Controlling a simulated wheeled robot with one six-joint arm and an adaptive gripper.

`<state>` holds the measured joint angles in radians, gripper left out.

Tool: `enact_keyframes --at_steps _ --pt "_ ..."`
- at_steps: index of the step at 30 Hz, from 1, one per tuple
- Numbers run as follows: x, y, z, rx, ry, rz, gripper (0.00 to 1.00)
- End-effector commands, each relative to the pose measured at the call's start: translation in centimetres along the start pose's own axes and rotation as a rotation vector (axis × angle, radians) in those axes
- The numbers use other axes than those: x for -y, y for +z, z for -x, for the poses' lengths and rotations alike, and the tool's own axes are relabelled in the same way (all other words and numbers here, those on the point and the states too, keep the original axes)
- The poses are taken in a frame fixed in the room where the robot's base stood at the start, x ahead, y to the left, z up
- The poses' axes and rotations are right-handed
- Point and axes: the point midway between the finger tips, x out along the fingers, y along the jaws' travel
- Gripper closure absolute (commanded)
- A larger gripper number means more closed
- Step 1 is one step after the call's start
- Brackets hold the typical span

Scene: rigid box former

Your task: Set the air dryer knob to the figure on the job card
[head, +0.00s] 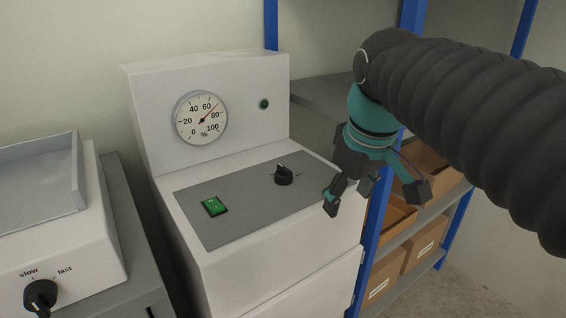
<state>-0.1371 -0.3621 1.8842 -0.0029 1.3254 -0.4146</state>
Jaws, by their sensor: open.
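The black knob (284,177) sits on the grey sloping panel (240,215) of a white machine, with a small light mark on it. A short mark is on the panel to its right; I cannot read any figures there. A round dial (201,118) marked in % stands above, its red needle between 60 and 80. My gripper (375,198) is open and empty, in front of the machine's right edge. It is to the right of the knob and apart from it. No job card shows in this view.
A green rocker switch (214,206) is left of the knob, and a green lamp (264,104) is on the upright face. Another machine with a slow–fast knob (40,296) stands left. Blue-framed shelves (385,225) with cardboard boxes (427,241) stand right, behind my arm.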

Motion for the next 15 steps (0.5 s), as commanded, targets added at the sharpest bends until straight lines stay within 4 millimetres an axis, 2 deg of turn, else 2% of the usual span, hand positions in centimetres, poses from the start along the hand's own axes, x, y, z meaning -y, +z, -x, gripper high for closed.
enact_keyframes --at_steps 1,6,12,15 --pt "-0.2 -2.1 1.1 0.019 -0.015 0.066 0.36" --pt "-0.4 -7.8 4.2 0.083 -0.070 0.299 0.36" --pt "0.1 -13.4 6.6 0.149 -0.143 0.560 0.36" --pt "0.6 -15.3 7.3 0.173 -0.176 0.667 0.36"
